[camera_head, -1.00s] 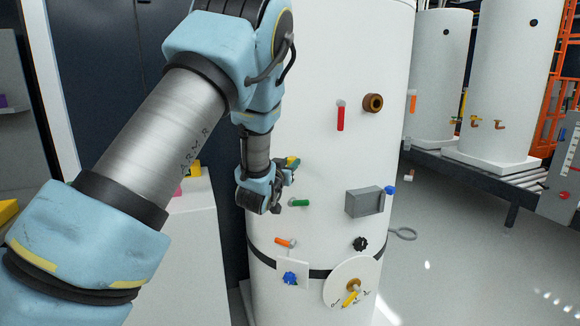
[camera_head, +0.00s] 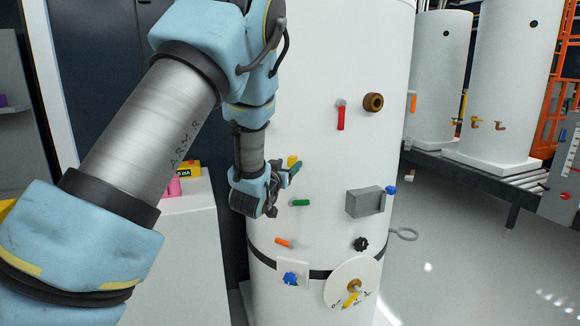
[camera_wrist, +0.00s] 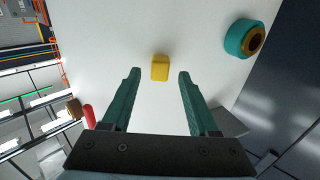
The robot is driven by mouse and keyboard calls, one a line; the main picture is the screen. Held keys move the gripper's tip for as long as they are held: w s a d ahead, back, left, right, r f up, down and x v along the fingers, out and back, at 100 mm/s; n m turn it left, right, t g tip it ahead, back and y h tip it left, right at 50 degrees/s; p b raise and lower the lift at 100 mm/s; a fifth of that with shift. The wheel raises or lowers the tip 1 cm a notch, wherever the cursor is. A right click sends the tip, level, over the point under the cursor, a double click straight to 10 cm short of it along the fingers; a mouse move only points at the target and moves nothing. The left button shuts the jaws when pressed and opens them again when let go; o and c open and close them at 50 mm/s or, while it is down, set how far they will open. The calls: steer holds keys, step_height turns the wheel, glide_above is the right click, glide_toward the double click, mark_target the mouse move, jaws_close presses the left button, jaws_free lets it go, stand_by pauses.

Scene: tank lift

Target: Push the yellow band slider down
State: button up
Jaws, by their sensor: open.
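The yellow slider (camera_head: 291,160) is a small block on the left side of the white tank (camera_head: 325,60). In the wrist view the yellow slider (camera_wrist: 160,68) shows against the white wall, between and just beyond my two green fingertips. My gripper (camera_head: 284,183) is open and empty, close to the tank's left side, with its fingers beside and just below the slider. The wrist view shows my gripper (camera_wrist: 159,76) with its fingers spread on either side of the slider; contact cannot be told. The yellow band itself cannot be made out.
A green-handled valve (camera_head: 300,203) sits just below my gripper. A red handle (camera_head: 341,117), brown port (camera_head: 373,102), grey box (camera_head: 364,202) and orange handle (camera_head: 284,242) also stick out from the tank. A teal ring (camera_wrist: 243,38) shows in the wrist view.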

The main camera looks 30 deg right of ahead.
steer(key=b+v, duration=0.2)
steer(key=v, duration=0.6)
steer(key=shift+s, duration=0.1)
